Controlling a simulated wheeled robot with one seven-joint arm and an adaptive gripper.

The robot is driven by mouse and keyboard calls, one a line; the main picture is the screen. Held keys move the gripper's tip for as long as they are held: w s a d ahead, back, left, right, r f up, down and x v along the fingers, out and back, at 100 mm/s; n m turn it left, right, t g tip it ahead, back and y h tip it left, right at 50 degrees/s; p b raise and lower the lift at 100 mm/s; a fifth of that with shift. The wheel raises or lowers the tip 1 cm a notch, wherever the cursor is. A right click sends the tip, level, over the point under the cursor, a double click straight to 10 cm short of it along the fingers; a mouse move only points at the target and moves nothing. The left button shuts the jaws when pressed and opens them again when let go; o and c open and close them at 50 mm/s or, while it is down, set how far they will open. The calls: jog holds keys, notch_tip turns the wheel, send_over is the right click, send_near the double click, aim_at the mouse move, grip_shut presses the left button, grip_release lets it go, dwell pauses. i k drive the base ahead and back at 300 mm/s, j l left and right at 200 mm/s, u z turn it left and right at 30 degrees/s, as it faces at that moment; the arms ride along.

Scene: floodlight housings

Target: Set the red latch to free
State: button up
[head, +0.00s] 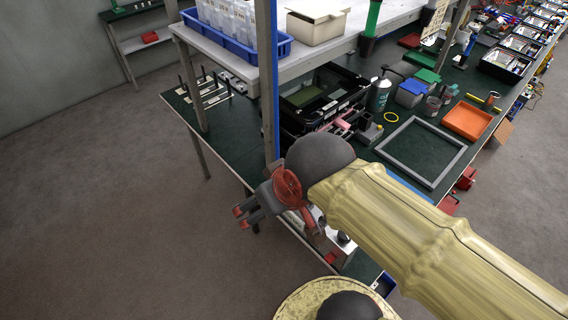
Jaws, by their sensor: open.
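I cannot make out the red latch in the head view; my arm and gripper hide part of the table's near edge. Nothing shows between the fingers. Small red parts (467,178) sit along the table's near right edge; I cannot tell what they are.
A blue tray of clear containers (273,47) and a beige box (317,24) stand on the raised shelf. A grey square frame (421,151), an orange tray (467,121) and a black bin (323,93) are on the table. A post (266,80) rises near my gripper. Floor at left is clear.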

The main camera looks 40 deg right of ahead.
aim_at(329, 257)
jog(key=z, duration=0.95)
jog(key=k+j+z, duration=0.1)
jog(key=k+z, duration=0.2)
jog(key=k, duration=0.15)
